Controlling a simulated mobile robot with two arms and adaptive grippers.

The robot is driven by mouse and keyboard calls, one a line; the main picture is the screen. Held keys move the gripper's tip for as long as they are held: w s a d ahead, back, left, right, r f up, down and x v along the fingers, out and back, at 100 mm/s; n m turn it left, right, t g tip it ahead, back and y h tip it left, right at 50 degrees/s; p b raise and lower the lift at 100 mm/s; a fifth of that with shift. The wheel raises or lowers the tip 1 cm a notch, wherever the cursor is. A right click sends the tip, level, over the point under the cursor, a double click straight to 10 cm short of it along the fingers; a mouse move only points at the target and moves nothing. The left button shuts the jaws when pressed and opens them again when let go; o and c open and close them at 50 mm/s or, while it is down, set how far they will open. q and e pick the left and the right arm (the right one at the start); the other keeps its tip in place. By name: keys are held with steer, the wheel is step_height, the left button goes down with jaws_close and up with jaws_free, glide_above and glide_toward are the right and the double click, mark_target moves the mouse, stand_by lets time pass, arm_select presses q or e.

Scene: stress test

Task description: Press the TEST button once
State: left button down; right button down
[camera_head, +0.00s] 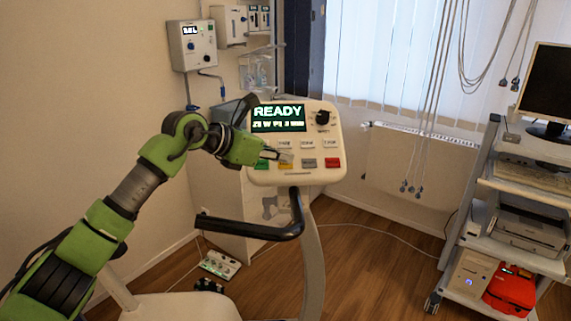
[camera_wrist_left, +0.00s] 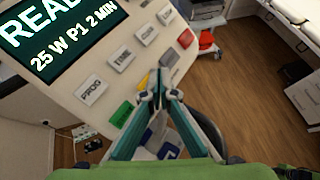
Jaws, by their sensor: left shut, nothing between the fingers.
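The white console (camera_head: 254,176) carries a display reading READY, a black knob and two rows of buttons. The lower row has a green button (camera_wrist_left: 121,114), a yellow button (camera_wrist_left: 143,82), a grey button (camera_wrist_left: 168,58) and a red button (camera_wrist_left: 186,38). Above it is a row of white labelled buttons, one reading PROG (camera_wrist_left: 91,90). I cannot make out which button is TEST. My left gripper (camera_head: 288,156) is shut and empty in front of the lower row, its tips (camera_wrist_left: 160,86) close to the yellow button; contact cannot be told. My right gripper is out of view.
A black handlebar (camera_head: 250,232) stands below the console, in front of its post. A wall-mounted box (camera_head: 193,45) is behind on the left. A trolley with a monitor, printer and red bag (camera_head: 510,290) is at the right. Cables hang by the window.

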arm_select(q)
steer(key=shift+f, duration=0.1)
steer(key=shift+w+f, duration=0.25)
steer(key=shift+w+f+b, duration=0.1)
steer(key=shift+b, duration=0.25)
steer(key=shift+w+f, duration=0.15)
steer(key=shift+f, duration=0.1)
stand_by(0.5)
steer(key=shift+r, duration=0.15)
steer(key=shift+s+r, duration=0.45)
steer(key=shift+r, duration=0.1)
